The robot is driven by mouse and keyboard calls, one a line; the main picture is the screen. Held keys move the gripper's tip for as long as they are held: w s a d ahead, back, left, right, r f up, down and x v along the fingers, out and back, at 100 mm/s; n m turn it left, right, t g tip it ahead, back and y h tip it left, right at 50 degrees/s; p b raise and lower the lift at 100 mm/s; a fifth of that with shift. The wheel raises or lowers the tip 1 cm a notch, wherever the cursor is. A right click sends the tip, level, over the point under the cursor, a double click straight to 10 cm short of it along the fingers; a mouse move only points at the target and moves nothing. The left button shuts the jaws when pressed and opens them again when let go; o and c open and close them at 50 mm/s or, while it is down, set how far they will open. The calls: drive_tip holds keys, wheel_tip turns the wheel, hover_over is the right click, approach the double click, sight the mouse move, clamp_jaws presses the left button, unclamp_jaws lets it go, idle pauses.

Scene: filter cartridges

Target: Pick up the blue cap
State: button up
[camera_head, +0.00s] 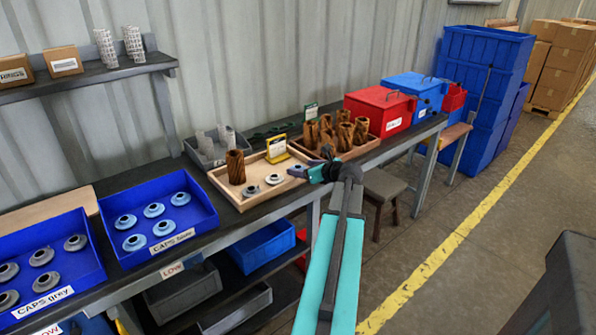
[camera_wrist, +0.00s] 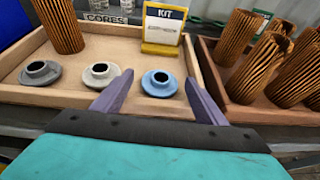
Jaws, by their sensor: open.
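A blue cap (camera_wrist: 159,84), a round flanged disc with a dark centre hole, lies in the wooden kit tray (camera_wrist: 20,92). It is the rightmost of a row with a white cap (camera_wrist: 101,75) and a grey cap (camera_wrist: 40,73). My gripper (camera_wrist: 158,90) is open, its two purple fingers on either side of the blue cap in the wrist view; contact cannot be told. In the head view my gripper (camera_head: 310,172) is at the right side of the tray and partly hides the cap. More blue caps (camera_head: 154,210) sit in a blue bin (camera_head: 190,238) labelled CAPS blue.
A brown pleated core (camera_head: 236,167) and a yellow KIT sign (camera_head: 276,149) stand in the tray. A second wooden tray (camera_wrist: 262,115) with several cores adjoins it on the right. A bin of grey caps (camera_head: 78,285) is at left; red boxes (camera_head: 380,108) stand at the back.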

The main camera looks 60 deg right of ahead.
sight(298, 167)
drive_tip(key=shift+x, duration=2)
drive_tip(key=shift+d, duration=0.1)
drive_tip(key=shift+s, duration=0.1)
drive_tip(key=shift+c, duration=0.3)
drive_tip(key=c, duration=0.9)
